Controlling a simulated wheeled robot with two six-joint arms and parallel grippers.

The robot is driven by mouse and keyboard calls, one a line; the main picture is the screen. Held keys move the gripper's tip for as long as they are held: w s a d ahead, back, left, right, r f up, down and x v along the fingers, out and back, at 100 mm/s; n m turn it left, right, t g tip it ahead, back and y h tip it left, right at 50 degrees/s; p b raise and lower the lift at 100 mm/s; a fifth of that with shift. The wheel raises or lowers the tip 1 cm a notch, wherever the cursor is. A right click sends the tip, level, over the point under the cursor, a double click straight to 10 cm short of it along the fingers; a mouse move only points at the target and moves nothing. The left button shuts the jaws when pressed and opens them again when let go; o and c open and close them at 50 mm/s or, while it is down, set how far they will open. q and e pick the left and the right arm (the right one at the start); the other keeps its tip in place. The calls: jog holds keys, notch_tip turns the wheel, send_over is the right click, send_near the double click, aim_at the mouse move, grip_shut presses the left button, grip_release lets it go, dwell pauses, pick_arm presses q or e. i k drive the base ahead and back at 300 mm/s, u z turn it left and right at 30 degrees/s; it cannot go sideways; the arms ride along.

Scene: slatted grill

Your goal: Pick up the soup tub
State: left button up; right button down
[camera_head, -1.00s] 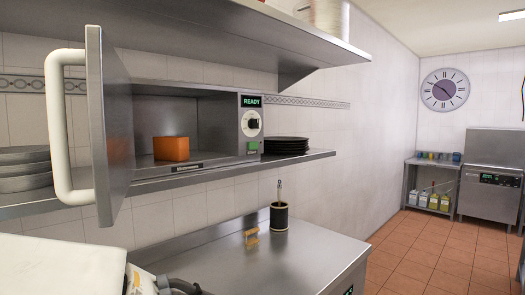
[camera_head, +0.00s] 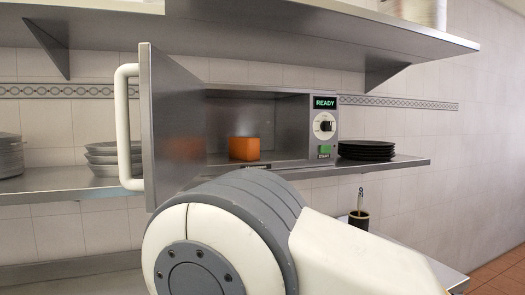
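An orange box-shaped tub (camera_head: 244,149), the only thing in view that could be the soup tub, sits upright inside the open microwave (camera_head: 324,154), near the front of its floor. Its label, if any, is too small to read. The microwave door (camera_head: 178,115) stands swung open to the left, with a white handle (camera_head: 126,120). An orange reflection shows on the door. A large white and grey link of my own arm fills the lower middle, below and in front of the microwave. Neither gripper shows.
The microwave stands on a steel wall shelf (camera_head: 395,163). Dark plates (camera_head: 366,150) are stacked right of it, metal pans (camera_head: 103,153) left behind the door. An upper shelf (camera_head: 270,38) overhangs. A black holder (camera_head: 359,219) stands on the counter below.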

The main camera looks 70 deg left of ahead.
aim_at(243, 149)
jog(key=i, duration=0.35)
jog(key=u, duration=0.7)
